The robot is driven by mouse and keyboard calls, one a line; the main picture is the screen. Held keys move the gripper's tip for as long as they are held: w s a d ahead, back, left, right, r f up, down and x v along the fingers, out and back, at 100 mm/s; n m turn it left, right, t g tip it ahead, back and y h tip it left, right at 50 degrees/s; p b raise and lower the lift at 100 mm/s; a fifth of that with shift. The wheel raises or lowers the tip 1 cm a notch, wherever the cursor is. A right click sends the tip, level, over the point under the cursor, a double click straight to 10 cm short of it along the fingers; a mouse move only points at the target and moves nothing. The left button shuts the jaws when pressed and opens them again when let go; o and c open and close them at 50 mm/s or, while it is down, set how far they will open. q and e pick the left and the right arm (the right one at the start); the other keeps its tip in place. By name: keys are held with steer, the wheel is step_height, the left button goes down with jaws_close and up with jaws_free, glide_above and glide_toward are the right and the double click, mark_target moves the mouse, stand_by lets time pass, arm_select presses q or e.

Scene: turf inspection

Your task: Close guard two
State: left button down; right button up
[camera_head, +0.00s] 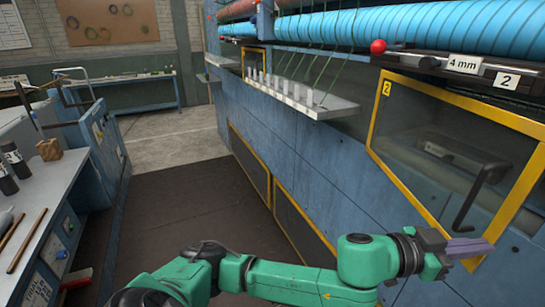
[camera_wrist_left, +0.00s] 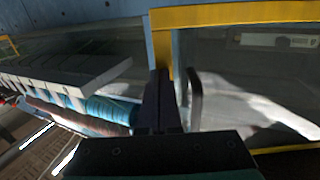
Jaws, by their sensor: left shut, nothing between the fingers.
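Guard two is a clear panel in a yellow frame (camera_head: 405,183) with a yellow "2" label, at the right of the head view on the blue machine. A black bar handle (camera_head: 472,190) shows on it. I cannot tell how far the guard stands from the machine. My left gripper (camera_head: 470,249) is shut and empty at the frame's lower edge. In the left wrist view its fingers (camera_wrist_left: 160,102) are close beside the yellow frame (camera_wrist_left: 240,15) and the black handle (camera_wrist_left: 195,97); contact is unclear. My right gripper is out of view.
A ledge with several white cylinders (camera_head: 330,108) juts from the machine left of the guard. A red ball knob (camera_head: 378,46) and a "4 mm" plate (camera_head: 463,62) sit above it. A workbench (camera_head: 45,195) stands at left. The dark floor mat (camera_head: 185,200) between is clear.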

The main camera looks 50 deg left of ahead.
arm_select(q)
steer(key=w+d+n+t+y+b, duration=0.2)
steer(key=w+d, duration=0.5)
steer(key=w, duration=0.4)
steer(key=shift+d+n+t+y+b, duration=0.4)
steer(key=shift+n+y+b, duration=0.3)
steer(key=shift+y, duration=0.4)
